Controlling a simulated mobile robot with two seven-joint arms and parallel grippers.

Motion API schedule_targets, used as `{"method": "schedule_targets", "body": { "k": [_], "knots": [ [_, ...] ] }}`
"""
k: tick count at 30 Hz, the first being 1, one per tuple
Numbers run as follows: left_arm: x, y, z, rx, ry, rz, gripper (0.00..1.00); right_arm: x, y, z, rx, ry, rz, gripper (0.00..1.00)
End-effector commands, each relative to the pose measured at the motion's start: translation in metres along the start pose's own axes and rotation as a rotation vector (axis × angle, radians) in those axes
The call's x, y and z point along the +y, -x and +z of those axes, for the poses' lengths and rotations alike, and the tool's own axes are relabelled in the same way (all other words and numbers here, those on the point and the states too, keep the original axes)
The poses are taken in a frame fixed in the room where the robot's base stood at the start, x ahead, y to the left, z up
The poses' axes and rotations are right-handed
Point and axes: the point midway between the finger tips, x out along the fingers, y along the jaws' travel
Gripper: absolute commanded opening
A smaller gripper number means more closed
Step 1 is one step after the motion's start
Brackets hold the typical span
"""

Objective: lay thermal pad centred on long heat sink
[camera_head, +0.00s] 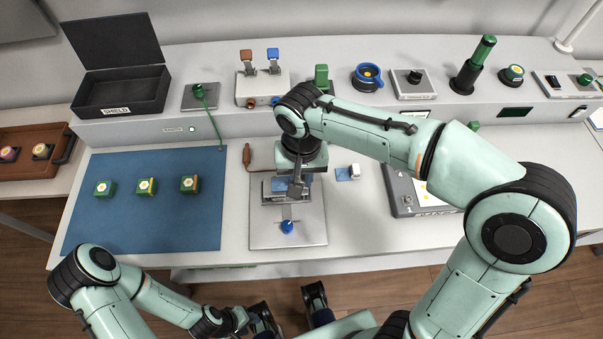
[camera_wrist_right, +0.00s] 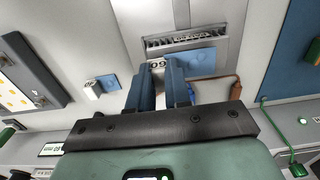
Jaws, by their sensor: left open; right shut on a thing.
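The thermal pad is a blue sheet with a white marked tab. In the right wrist view the sheet (camera_wrist_right: 203,62) shows beside my fingers, with the tab between them. My right gripper (camera_wrist_right: 168,66) is shut on it. In the head view this gripper (camera_head: 297,188) is over the grey fixture, and a bit of blue pad (camera_head: 277,184) shows beside it. The long heat sink (camera_wrist_right: 187,40) has a finned edge and lies under the pad, partly hidden. I cannot tell whether pad and sink touch. My left gripper (camera_head: 264,318) is open and empty, low in front of the bench.
A second blue pad with white tab (camera_head: 345,174) lies right of the fixture plate (camera_head: 262,236), which bears a blue knob (camera_head: 287,226). A blue mat (camera_head: 140,222) with several green LED blocks is at left. A grey panel box (camera_head: 405,203) stands at right.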

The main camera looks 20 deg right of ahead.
Motion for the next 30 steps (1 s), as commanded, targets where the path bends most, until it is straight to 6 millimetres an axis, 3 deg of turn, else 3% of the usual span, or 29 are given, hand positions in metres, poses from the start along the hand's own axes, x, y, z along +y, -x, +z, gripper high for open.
{"method": "schedule_targets", "body": {
  "k": [30],
  "knots": [
    [-0.002,-0.006,0.0,-0.002,0.001,-0.001,0.43,0.0,-0.01,0.0,0.0,0.0,0.0,0.0]
  ]
}}
